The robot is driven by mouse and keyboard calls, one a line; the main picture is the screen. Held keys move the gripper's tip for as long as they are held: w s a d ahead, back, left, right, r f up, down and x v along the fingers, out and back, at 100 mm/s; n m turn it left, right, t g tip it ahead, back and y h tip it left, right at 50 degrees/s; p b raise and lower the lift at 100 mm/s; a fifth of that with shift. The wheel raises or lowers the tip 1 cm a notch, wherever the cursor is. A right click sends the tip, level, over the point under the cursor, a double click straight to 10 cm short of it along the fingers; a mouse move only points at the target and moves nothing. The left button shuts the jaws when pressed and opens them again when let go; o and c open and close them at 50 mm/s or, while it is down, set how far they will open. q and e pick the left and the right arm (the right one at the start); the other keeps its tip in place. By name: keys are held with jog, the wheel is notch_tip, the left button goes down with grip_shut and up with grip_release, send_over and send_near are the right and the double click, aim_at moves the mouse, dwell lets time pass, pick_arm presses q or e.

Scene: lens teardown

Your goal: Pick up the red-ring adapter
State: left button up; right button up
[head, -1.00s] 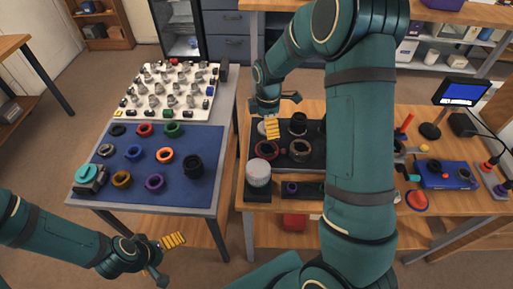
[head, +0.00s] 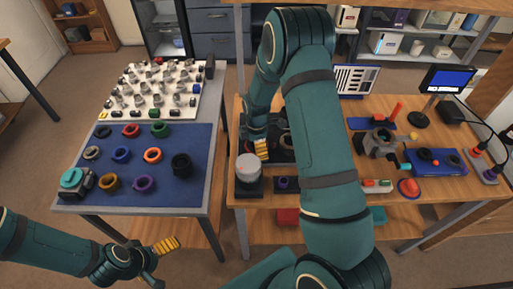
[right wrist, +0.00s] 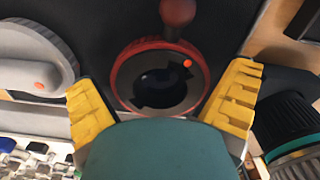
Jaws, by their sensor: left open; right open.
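The red-ring adapter (right wrist: 122,92) shows in the right wrist view as a dark round part with a red rim, an open centre and a small orange-red dot. My right gripper (right wrist: 160,88) is open, its yellow fingers on either side of the adapter in that view. I cannot tell whether they touch it. In the head view the right gripper (head: 262,150) is over the dark tray (head: 283,157), and it and my arm hide most of the adapter there. My left gripper (head: 166,245) is open and empty, in front of the blue mat's table.
The blue mat (head: 190,140) holds several coloured rings and a black cylinder (head: 181,165). A white-topped jar (head: 249,167) stands close to the right gripper. A dark red knob (right wrist: 178,12) overlaps the adapter's upper edge in the wrist view. My right arm covers much of the bench.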

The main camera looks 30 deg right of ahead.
jog(key=shift+f, duration=0.1)
jog(key=c, duration=0.9)
jog(key=shift+c, duration=0.3)
